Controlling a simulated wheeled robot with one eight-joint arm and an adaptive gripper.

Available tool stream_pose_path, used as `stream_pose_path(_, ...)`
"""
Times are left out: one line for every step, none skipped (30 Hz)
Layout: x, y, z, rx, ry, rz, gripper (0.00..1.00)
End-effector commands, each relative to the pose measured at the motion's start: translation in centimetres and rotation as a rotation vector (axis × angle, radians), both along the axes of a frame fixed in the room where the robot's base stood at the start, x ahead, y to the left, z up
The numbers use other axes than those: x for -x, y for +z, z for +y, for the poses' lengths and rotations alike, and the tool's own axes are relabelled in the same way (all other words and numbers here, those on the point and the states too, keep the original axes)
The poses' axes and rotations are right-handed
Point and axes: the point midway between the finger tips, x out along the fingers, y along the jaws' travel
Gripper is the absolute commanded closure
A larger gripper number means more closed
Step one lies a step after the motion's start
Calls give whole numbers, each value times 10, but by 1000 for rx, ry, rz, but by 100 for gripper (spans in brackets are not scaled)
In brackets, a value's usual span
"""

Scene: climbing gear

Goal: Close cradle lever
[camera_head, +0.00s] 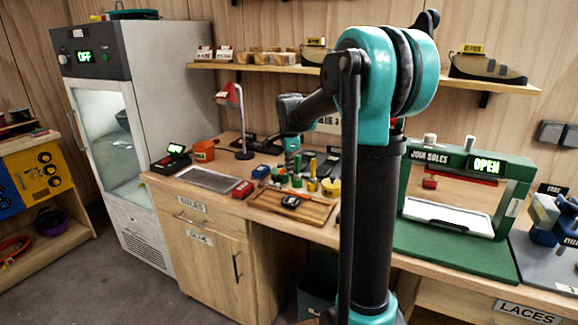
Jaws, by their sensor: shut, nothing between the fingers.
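A green frame (404,185) labelled "JOIN SOLES" stands on the bench at the right, with a lit display (486,165) reading "OPEN". A red bar (472,179) runs under its top, and a small red block (430,183) shows inside at the left. A white tray (450,216) lies at its base. I cannot tell which part is the cradle lever. My gripper (292,168) is small and partly lost among the tools over the bench middle, left of the frame and well apart from it. It is shut and holds nothing.
My arm and column block the bench between the gripper and the green frame. A wooden tray (262,203) with several coloured pieces lies below the gripper. A shelf (245,67) with shoes runs above.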

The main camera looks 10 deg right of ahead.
Motion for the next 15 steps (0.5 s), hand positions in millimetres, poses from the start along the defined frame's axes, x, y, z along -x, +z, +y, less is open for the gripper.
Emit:
stream_pose_path(0,0,0,0,0,0,100)
stream_pose_path(0,0,0,0,0,0,100)
stream_pose_path(0,0,0,0,0,0,100)
stream_pose_path(0,0,0,1,0,1,100)
stream_pose_path(0,0,0,2,0,1,100)
stream_pose_path(0,1,0,5,1,3,100)
stream_pose_path(-1,1,1,7,1,5,100)
stream_pose_path(-1,1,1,11,1,8,100)
stream_pose_path(-1,1,2,17,1,13,100)
stream_pose_path(-2,2,3,24,2,18,100)
stream_pose_path(-2,2,3,30,2,23,100)
stream_pose_path(-3,3,4,38,2,28,100)
stream_pose_path(-3,3,4,42,1,30,100)
stream_pose_path(-3,3,4,45,1,32,100)
stream_pose_path(-3,4,4,48,1,35,100)
